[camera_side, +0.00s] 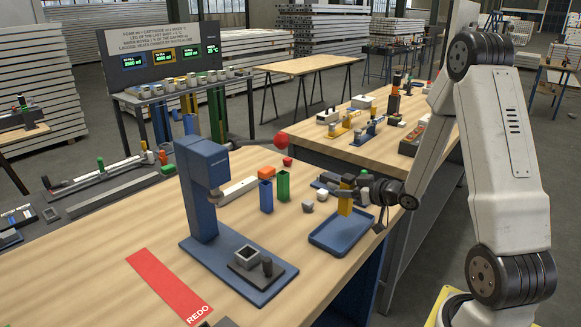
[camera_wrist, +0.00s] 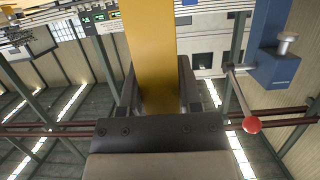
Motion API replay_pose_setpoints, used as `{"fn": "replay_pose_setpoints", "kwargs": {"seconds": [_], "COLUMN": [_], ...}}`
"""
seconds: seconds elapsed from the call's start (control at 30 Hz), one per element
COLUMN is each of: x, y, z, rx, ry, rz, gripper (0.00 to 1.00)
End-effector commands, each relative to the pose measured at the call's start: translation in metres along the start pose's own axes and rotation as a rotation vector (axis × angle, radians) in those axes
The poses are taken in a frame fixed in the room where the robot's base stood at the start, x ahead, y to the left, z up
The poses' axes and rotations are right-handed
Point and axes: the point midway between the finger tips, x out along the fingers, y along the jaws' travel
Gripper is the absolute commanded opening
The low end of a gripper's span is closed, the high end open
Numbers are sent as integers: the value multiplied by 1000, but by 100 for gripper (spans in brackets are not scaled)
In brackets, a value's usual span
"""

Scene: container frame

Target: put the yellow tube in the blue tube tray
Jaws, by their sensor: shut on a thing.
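My gripper (camera_side: 346,187) is shut on the yellow tube (camera_side: 345,205), a square-sided upright piece in the side view. In the wrist view the tube (camera_wrist: 148,50) stands between the two fingers (camera_wrist: 155,88) and runs out of the top of the picture. The blue tray (camera_side: 333,238) lies flat on the bench near its front right edge and looks empty. The tube's lower end appears over the tray's back part. I cannot tell how much gap there is between them.
A blue tube (camera_side: 266,197) and a green tube (camera_side: 283,186) stand left of the tray, with small grey pieces (camera_side: 308,206) nearby. A blue press (camera_side: 205,185) with a red-knobbed lever (camera_side: 280,141) stands farther left. A red REDO strip (camera_side: 168,288) lies in front.

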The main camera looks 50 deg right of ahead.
Motion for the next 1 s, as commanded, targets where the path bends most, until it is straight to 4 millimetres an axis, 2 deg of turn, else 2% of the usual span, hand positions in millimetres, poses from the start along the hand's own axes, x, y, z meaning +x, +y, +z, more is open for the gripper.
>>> {"fn": "replay_pose_setpoints", "kwargs": {"seconds": [0.2,0.57,1.0], "x": [6,8,17], "y": [0,0,0], "z": [18,24,53], "rx": [1,0,1], "ry": [0,1,0], "rz": [-1,-1,-1], "gripper": [0,0,0]}}
